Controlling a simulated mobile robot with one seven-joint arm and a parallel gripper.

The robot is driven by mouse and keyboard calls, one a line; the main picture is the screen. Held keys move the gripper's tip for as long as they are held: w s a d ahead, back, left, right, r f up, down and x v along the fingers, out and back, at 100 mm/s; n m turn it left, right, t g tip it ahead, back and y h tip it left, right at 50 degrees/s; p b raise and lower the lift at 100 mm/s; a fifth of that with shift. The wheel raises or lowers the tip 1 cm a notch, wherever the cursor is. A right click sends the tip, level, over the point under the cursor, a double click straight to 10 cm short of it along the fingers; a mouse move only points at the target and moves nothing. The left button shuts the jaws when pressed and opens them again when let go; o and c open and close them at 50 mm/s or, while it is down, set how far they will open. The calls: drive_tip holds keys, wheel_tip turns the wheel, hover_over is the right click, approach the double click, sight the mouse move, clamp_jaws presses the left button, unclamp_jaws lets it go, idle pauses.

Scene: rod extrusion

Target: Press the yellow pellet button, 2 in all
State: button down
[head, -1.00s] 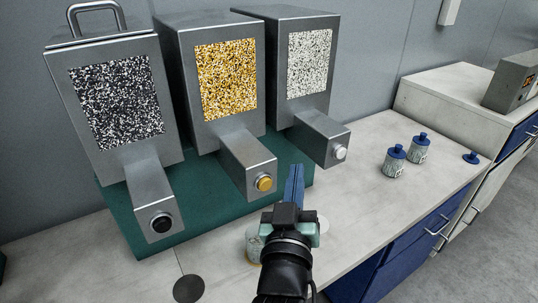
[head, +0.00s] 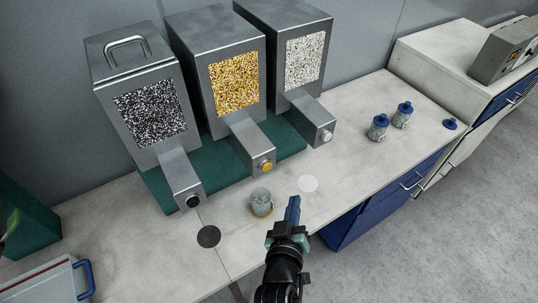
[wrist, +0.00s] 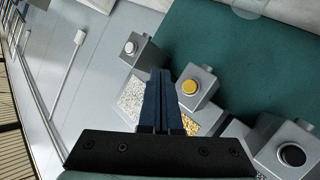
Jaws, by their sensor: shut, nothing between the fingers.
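The yellow button (head: 266,166) is on the end of the spout of the middle dispenser (head: 250,140), whose window shows yellow pellets. It also shows in the wrist view (wrist: 189,87), just right of my fingertips. My gripper (head: 293,203) is shut and empty, its blue fingers pointing up, in front of the button and to its right, apart from it. A clear glass jar (head: 261,201) stands on the bench below the yellow button, left of my gripper; its contents are hard to tell.
The left dispenser has a black button (head: 193,201), the right one a white button (head: 327,137). A dark disc (head: 209,237) and a pale disc (head: 308,184) mark the bench. Two blue-lidded jars (head: 378,127) and a loose blue lid (head: 450,124) stand right. A case (head: 45,285) is at lower left.

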sight(266, 166)
drive_tip(key=shift+s+f, duration=0.1)
drive_tip(key=shift+s, duration=0.1)
drive_tip(key=shift+w, duration=0.1)
drive_tip(key=w+a+b, duration=0.5)
drive_tip(key=w+b, duration=0.1)
drive_tip(key=w, duration=0.1)
idle(0.5)
drive_tip(key=shift+a, duration=0.1)
idle(1.8)
drive_tip(key=shift+w+a+b, duration=0.25)
drive_tip(key=shift+w+b, duration=0.1)
